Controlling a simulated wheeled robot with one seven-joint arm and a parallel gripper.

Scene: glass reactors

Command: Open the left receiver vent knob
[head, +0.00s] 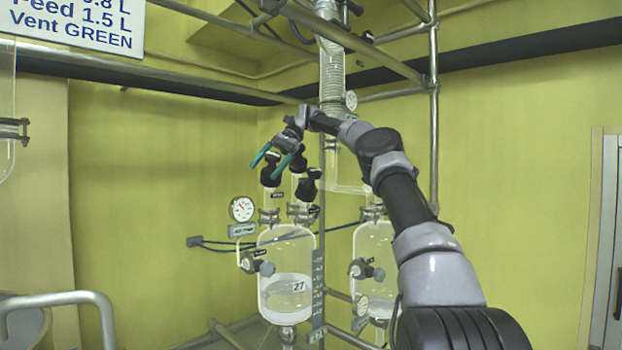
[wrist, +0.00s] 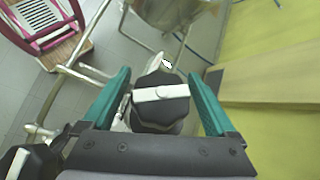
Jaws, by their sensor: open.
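The fingers are open, one on each side, with visible gaps in this view. The white bar runs roughly across, from finger to finger. Contact cannot be told.
A second black knob (head: 308,186) stands close to the right; a dark knob also shows in the wrist view (wrist: 32,160). A pressure gauge (head: 241,209) is at the left. Another glass receiver (head: 373,245) and metal pipe frame (head: 434,110) stand at the right.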

